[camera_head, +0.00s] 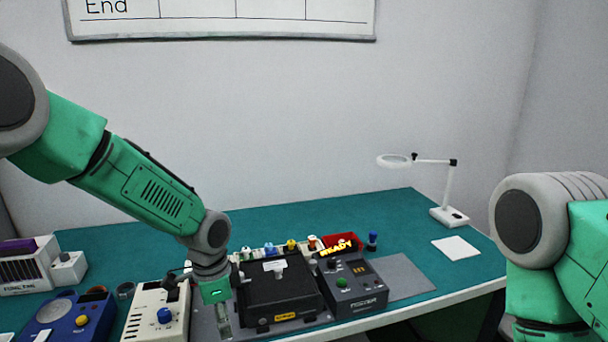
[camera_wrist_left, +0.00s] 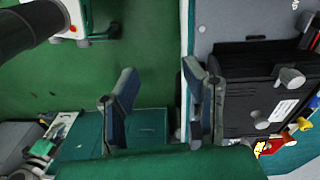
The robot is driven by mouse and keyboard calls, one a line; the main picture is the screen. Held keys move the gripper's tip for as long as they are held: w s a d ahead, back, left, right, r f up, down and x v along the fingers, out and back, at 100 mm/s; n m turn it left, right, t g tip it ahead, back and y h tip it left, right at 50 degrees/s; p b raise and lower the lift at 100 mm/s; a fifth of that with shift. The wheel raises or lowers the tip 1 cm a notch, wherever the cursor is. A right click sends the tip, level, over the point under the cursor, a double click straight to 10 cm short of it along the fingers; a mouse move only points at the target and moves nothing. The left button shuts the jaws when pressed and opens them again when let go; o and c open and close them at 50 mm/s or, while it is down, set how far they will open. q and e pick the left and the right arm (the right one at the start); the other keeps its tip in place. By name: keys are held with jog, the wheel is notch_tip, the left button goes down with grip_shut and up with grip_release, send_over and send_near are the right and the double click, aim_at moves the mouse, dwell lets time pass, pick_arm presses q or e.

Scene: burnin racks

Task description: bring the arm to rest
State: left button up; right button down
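My left arm (camera_head: 150,195) comes in from the left, angled down over the front of the teal bench (camera_head: 330,215). My left gripper (camera_head: 222,318) points down beside the left side of a black box (camera_head: 275,292). In the left wrist view my left gripper (camera_wrist_left: 162,98) has its two fingers apart with nothing between them. The black box also shows there (camera_wrist_left: 255,92), to the right of the fingers. My right arm (camera_head: 560,235) shows at the right edge; its gripper is out of view.
A cream unit (camera_head: 150,318) and a blue unit (camera_head: 60,318) stand left. A red bin (camera_head: 340,240) and small coloured parts sit behind. A magnifier lamp (camera_head: 449,195) stands far right.

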pick_arm(q)
jog(key=s+a+f+n+h+b, duration=0.1)
jog(key=s+a+f+n+b, duration=0.2)
jog(key=s+f, duration=0.75)
jog(key=s+f+n+b, duration=0.45)
jog(key=s+f, duration=0.35)
jog(key=f, duration=0.5)
jog(key=s+a+f+n+y+b, duration=0.1)
jog(key=s+a+f+n+b, duration=0.1)
jog(key=s, duration=0.6)
jog(key=s+a+f+n+b, duration=0.3)
jog(key=s+a+f, duration=0.1)
jog(key=s+a, duration=0.3)
jog(key=shift+s+f+t+y, duration=0.25)
jog(key=shift+s+t+y, duration=0.15)
jog(key=shift+s, duration=0.05)
jog(key=shift+w+n, duration=0.15)
jog(key=shift+n, duration=0.1)
jog(key=shift+a, duration=0.1)
